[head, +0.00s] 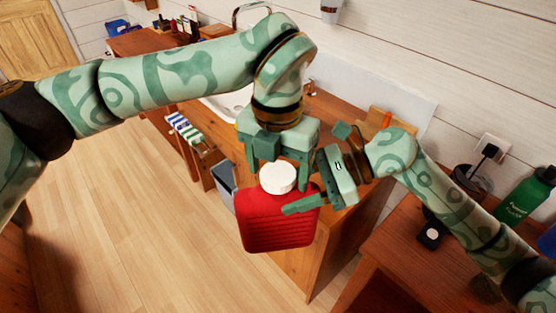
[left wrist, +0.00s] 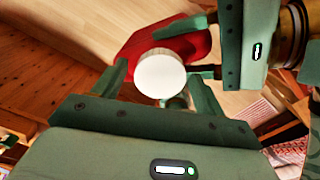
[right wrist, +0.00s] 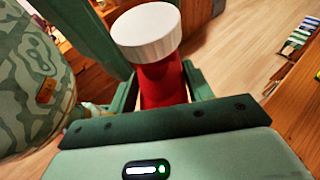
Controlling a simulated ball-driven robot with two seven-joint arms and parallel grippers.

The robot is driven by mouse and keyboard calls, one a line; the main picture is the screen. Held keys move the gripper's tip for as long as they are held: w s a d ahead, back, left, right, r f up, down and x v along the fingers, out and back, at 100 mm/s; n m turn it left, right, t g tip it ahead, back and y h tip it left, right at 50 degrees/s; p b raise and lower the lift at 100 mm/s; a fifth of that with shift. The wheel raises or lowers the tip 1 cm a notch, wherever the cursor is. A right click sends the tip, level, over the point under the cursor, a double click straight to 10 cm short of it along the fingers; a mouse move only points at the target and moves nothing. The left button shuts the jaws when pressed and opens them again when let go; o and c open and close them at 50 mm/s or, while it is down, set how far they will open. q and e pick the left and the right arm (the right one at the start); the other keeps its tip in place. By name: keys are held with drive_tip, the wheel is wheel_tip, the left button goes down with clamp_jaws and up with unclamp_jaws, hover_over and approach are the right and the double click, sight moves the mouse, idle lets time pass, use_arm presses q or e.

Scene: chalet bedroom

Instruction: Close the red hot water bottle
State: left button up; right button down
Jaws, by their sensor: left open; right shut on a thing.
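The red hot water bottle (head: 277,225) hangs upright, its white cap (head: 278,177) on top. My right gripper (head: 305,199) is shut on the bottle just below the cap; the red neck (right wrist: 162,88) shows between its fingers in the right wrist view. The cap (right wrist: 146,31) sits over the neck there; I cannot tell how tight it is. My left gripper (head: 279,168) is open, pointing down just above the bottle. In the left wrist view the cap (left wrist: 161,74) lies between its fingers, with gaps on both sides.
A wooden counter (head: 300,250) with a white sink (head: 228,103) stands behind the bottle. A grey bin (head: 224,180) and a striped towel (head: 186,130) are left of it. A green bottle (head: 526,196) stands at the right. The wooden floor at left is clear.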

use_arm(q)
drive_tip(key=shift+c, duration=0.3)
drive_tip(key=c, duration=0.9)
drive_tip(key=shift+m, duration=0.3)
drive_tip(key=o, duration=1.1)
drive_tip(key=shift+r, duration=0.1)
wheel_tip(320, 180, up, 12)
drive_tip(key=shift+w+f, duration=0.1)
